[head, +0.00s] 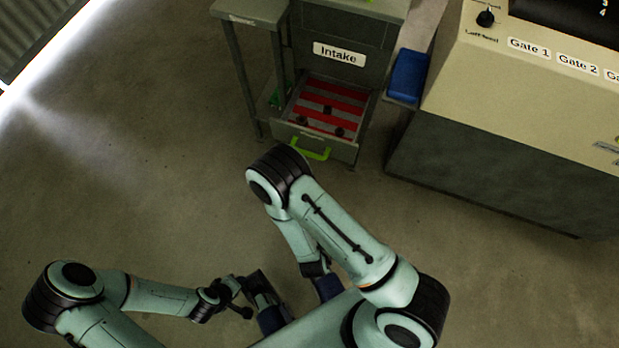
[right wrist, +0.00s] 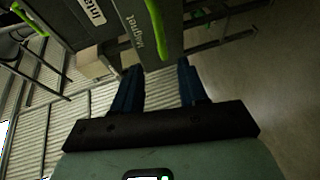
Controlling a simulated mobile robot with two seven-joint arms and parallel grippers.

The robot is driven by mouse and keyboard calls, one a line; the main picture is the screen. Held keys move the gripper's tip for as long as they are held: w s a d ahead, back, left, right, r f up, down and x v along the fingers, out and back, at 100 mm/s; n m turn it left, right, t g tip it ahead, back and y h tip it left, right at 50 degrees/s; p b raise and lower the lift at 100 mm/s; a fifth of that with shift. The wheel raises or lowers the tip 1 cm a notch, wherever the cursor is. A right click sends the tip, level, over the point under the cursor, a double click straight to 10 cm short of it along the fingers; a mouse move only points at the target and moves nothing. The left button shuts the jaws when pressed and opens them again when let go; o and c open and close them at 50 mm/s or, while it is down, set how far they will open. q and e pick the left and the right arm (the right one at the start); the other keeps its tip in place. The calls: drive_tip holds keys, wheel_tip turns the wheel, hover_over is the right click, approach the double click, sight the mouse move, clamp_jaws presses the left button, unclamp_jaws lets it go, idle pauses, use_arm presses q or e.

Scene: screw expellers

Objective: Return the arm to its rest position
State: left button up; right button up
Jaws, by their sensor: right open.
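My right arm is folded in the head view, its elbow high and its forearm pointing down. My right gripper (head: 328,288) is partly hidden by the arm's own links. In the right wrist view my right gripper (right wrist: 160,88) shows two blue fingers standing apart with nothing between them. My left arm comes in from the left and bends inward low in the picture. My left gripper (head: 271,318) is close to the right one, near the bottom edge. Its fingertips are too unclear to show their opening.
An open Intake drawer (head: 299,125) holds red strips and a few small dark objects. A blue bin (head: 408,75) sits between the Intake cabinet and a beige machine (head: 545,85) with gate labels. The floor at left is clear. A Magnet label (right wrist: 132,37) shows in the wrist view.

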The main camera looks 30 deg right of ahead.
idle(0.5)
drive_tip(key=s+d+f+m+g+y, duration=0.1)
drive_tip(key=s+f+m+g+y, duration=0.3)
drive_tip(key=f+m+g, duration=0.6)
drive_tip(key=s+a+f+m+g+y, duration=0.2)
drive_tip(key=s+a+f+m+y, duration=0.1)
drive_tip(key=s+f+m+y, duration=0.3)
use_arm(q)
drive_tip(key=s+d+r+g+p, duration=0.1)
drive_tip(key=s+r+p, duration=0.1)
drive_tip(key=r+p, duration=0.6)
drive_tip(key=s+d+r+g+p, duration=0.1)
drive_tip(key=s+r+p, duration=0.1)
drive_tip(key=r+p, duration=0.7)
drive_tip(key=shift+s+d+m+h, duration=0.2)
drive_tip(key=shift+s+m+h, duration=0.1)
drive_tip(key=shift+s+h, duration=0.1)
use_arm(e)
drive_tip(key=s+a+r+g, duration=0.1)
drive_tip(key=s+r, duration=0.2)
drive_tip(key=r, duration=0.6)
drive_tip(key=s+a+r+g, duration=0.1)
drive_tip(key=s+r+g, duration=0.1)
drive_tip(key=r, duration=0.6)
drive_tip(key=shift+s+a+r+y, duration=0.15)
drive_tip(key=shift+s+r+y, duration=0.25)
drive_tip(key=shift+s, duration=0.2)
